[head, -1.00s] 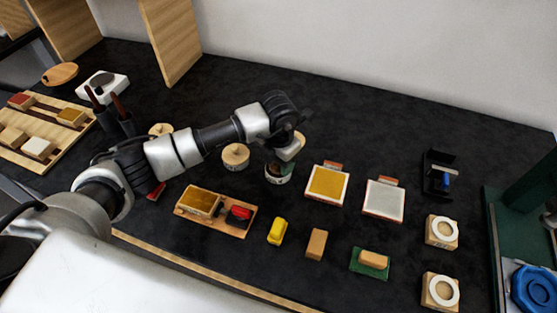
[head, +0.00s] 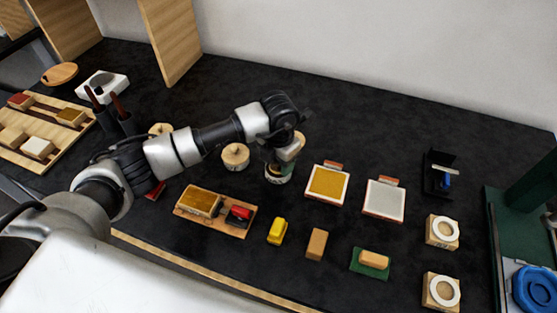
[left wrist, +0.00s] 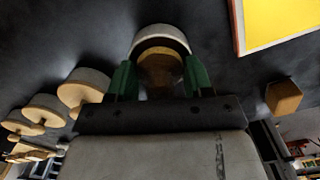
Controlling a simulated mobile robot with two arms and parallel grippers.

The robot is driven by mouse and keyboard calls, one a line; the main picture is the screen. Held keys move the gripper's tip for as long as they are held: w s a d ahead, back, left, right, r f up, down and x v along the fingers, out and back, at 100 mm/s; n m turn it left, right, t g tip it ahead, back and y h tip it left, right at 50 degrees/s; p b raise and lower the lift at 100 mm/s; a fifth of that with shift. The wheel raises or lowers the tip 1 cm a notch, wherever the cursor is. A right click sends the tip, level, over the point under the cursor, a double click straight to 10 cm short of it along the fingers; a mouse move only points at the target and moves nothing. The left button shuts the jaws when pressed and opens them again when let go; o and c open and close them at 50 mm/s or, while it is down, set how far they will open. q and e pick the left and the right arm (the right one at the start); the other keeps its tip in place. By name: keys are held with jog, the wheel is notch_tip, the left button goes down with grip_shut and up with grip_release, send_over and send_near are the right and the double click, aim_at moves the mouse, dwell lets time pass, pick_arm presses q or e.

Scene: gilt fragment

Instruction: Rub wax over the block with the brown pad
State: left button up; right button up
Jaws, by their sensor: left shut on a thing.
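My left gripper (head: 290,156) is over a small white-rimmed round pot (head: 277,178), right of the lidded pots. In the left wrist view its green fingertips (left wrist: 160,78) close on a rounded brown thing (left wrist: 160,70), which seems to be the brown pad. The pot's pale rim (left wrist: 160,32) shows behind it; whether the pad touches the pot's inside is hidden. A golden-brown block (head: 200,201) lies on a wooden board (head: 222,228) at front left, beside a red-topped piece (head: 239,214). My right gripper is not in view.
A yellow piece (head: 277,231), a brown upright block (head: 316,244) and a tan block on a green base (head: 372,260) stand in front. A gold panel (head: 327,183) and a grey panel (head: 384,198) lie right of the pot. A lidded pot (head: 235,155) stands close left.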

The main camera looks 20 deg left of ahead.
pick_arm(q)
jog(key=shift+r+p, duration=2.05)
jog(key=shift+r, duration=1.5)
